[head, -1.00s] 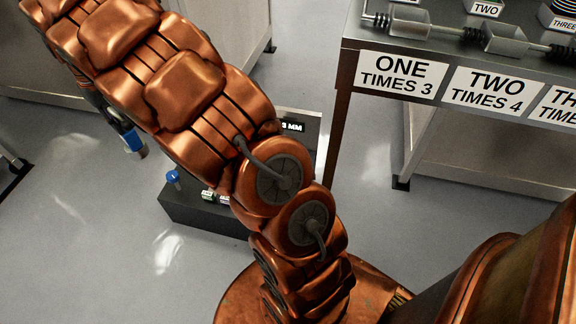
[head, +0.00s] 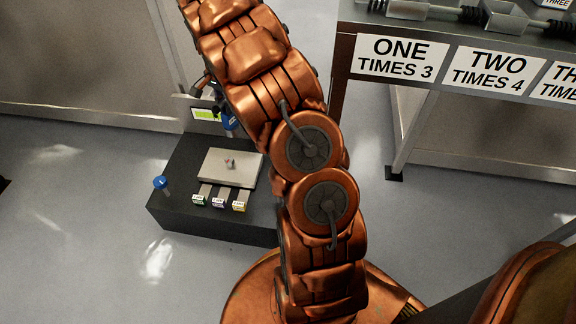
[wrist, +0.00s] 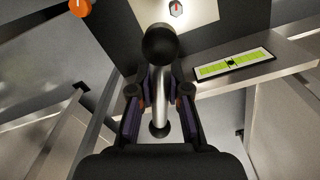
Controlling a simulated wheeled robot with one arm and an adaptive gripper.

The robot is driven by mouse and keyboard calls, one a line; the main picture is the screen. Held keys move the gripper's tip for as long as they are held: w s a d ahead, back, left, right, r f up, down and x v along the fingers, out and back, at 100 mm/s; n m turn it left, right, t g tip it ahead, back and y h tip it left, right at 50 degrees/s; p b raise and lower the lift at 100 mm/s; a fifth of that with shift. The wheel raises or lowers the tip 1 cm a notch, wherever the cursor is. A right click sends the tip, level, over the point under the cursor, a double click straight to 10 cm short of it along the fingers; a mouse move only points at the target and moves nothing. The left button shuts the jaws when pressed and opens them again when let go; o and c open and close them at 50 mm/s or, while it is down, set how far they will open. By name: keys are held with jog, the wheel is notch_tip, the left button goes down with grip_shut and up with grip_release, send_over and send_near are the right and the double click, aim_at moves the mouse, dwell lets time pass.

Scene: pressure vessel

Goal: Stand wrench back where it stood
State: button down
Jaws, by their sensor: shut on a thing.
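In the wrist view my gripper (wrist: 160,92) is shut on the wrench (wrist: 160,108). It shows as a bright metal rod with a dark ball at its upper end and a dark round end below, between the two finger pads. In the head view the gripper is mostly hidden behind my arm; a blue part (head: 230,120) shows just at the arm's left edge. I cannot make out the place where the wrench stood.
A dark floor box (head: 200,222) carries a pale plate (head: 222,178) with a small object, several small labelled blocks and a blue knob (head: 160,183). A green display (head: 206,113) stands behind it. A labelled bench (head: 345,70) is at right. Floor at left is clear.

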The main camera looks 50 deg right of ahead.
jog(key=s+d+f+m+b, duration=0.1)
jog(key=s+d+f+m, duration=0.3)
jog(key=d+f+m, duration=0.35)
jog(key=s+d+f+m+b, duration=0.2)
jog(key=s+d+f+m, duration=0.4)
jog(key=d, duration=0.3)
notch_tip(320, 180, down, 9)
jog(key=w+b, duration=0.1)
jog(key=b, duration=0.1)
jog(key=shift+w+f+b, duration=0.2)
jog(key=shift+b, duration=0.1)
jog(key=shift+f, duration=0.1)
jog(key=c, duration=1.1)
grip_release()
jog(key=shift+c, duration=0.2)
